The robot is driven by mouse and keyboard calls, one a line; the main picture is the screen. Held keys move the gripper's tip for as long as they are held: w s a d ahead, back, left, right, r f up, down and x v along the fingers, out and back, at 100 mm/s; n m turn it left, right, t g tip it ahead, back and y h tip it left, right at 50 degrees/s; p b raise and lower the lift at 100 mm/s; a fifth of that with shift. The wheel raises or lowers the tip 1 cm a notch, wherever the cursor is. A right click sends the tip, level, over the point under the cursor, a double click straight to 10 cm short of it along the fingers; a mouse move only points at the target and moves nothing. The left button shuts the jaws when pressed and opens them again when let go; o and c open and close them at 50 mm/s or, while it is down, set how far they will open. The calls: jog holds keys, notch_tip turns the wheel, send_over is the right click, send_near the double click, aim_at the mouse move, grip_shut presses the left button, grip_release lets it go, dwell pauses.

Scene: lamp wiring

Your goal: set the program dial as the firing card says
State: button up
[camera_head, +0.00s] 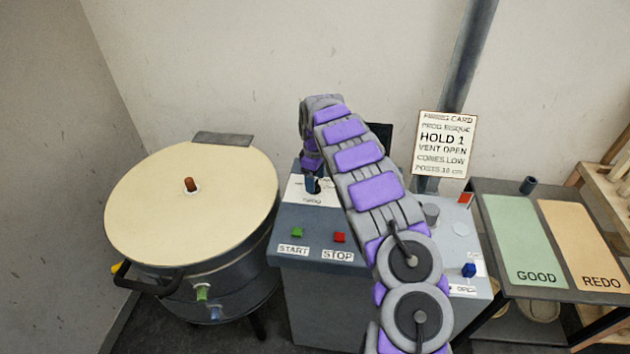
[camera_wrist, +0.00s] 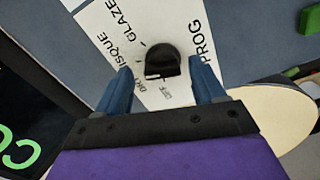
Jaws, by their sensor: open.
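The program dial (camera_wrist: 161,60) is a black knob on a white plate (camera_wrist: 110,22) marked PROG, GLAZE and BISQUE, with smaller labels nearest me. A pale edge shows on the knob's near side; I cannot tell exactly which label it indicates. My gripper (camera_wrist: 160,66) is open, its blue fingers on either side of the knob; I cannot tell whether they touch it. In the head view my gripper (camera_head: 313,186) points down at the PROG plate, largely hiding the dial. The firing card (camera_head: 445,143) on the wall reads PROG BISQUE, HOLD 1, VENT OPEN, CONES LOW.
A green START button (camera_head: 297,232) and red STOP button (camera_head: 339,237) sit in front of the plate. A round kiln (camera_head: 190,205) stands left. Right are a blue knob (camera_head: 469,270) and a table with GOOD (camera_head: 520,235) and REDO (camera_head: 580,235) mats. My arm covers the panel's middle.

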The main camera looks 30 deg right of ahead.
jog(key=shift+a+f, duration=0.15)
jog(key=shift+f, duration=0.15)
jog(key=shift+c, duration=0.3)
jog(key=c, duration=1)
jog(key=shift+r+m+p, duration=0.2)
jog(key=shift+m+p, duration=0.2)
jog(key=shift+f+m, duration=0.1)
jog(key=shift+m, duration=0.2)
jog(key=o, duration=1.1)
jog(key=shift+f, duration=0.1)
jog(key=shift+c, duration=0.2)
